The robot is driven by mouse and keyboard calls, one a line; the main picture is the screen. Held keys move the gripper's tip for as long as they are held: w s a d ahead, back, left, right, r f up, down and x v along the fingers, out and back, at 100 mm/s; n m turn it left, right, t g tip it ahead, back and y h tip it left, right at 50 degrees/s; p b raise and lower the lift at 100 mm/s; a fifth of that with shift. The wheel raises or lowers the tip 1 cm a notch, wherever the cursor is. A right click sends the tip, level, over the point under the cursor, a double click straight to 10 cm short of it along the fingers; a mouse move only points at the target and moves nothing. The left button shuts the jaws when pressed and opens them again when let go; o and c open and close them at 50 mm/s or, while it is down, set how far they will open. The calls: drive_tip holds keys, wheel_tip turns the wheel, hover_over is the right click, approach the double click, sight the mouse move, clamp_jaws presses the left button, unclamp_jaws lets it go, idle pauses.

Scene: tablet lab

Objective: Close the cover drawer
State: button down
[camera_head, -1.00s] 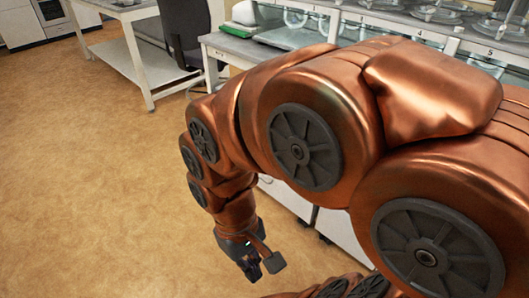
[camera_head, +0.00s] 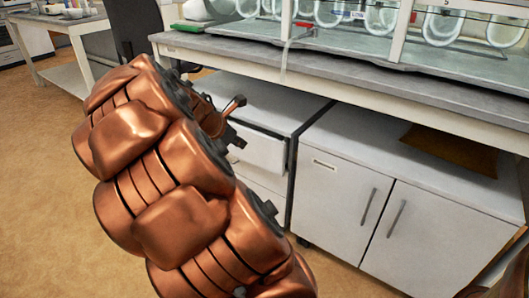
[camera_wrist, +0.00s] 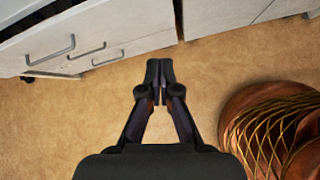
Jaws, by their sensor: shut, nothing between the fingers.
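The top drawer (camera_head: 258,152) of a white drawer cabinet under the bench stands pulled out, with its front ahead of the cabinet body. In the wrist view, the drawer front (camera_wrist: 32,42) is at the upper left, with a dark gap behind its top edge and a grey bar handle. Two lower handles show beneath it. My gripper (camera_wrist: 159,72) is shut and empty, over bare floor, to the right of the drawer front and apart from it. In the head view my copper arm hides most of the gripper and the left part of the drawer.
A two-door white cabinet (camera_head: 362,195) stands right of the drawer cabinet, with a brown folded item (camera_head: 450,150) on top. The grey bench top (camera_head: 330,62) overhangs both. A black chair (camera_head: 140,35) stands behind my arm. The floor (camera_head: 45,200) at left is clear.

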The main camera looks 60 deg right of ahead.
drive_tip(key=w+d+f+n+h+b, duration=0.1)
drive_tip(key=w+d+f+n, duration=0.1)
drive_tip(key=d+n, duration=0.15)
drive_tip(key=b, duration=0.6)
approach(271, 138)
drive_tip(key=shift+m, duration=0.25)
drive_tip(key=shift+d+f, duration=0.6)
drive_tip(key=shift+f, duration=0.3)
drive_tip(key=shift+d+f, duration=0.6)
drive_tip(key=shift+f, duration=0.3)
drive_tip(key=shift+d+f, duration=0.6)
drive_tip(key=shift+f, duration=0.3)
drive_tip(key=shift+d+r+p, duration=0.15)
drive_tip(key=shift+p, duration=0.35)
drive_tip(key=shift+d+r+p, duration=0.2)
drive_tip(key=shift+d+p, duration=0.25)
drive_tip(key=shift+p, duration=0.35)
drive_tip(key=shift+s+d+f+p, duration=0.1)
drive_tip(key=shift+d+f+p, duration=0.2)
drive_tip(key=shift+d+p, duration=0.65)
drive_tip(key=shift+a, duration=0.25)
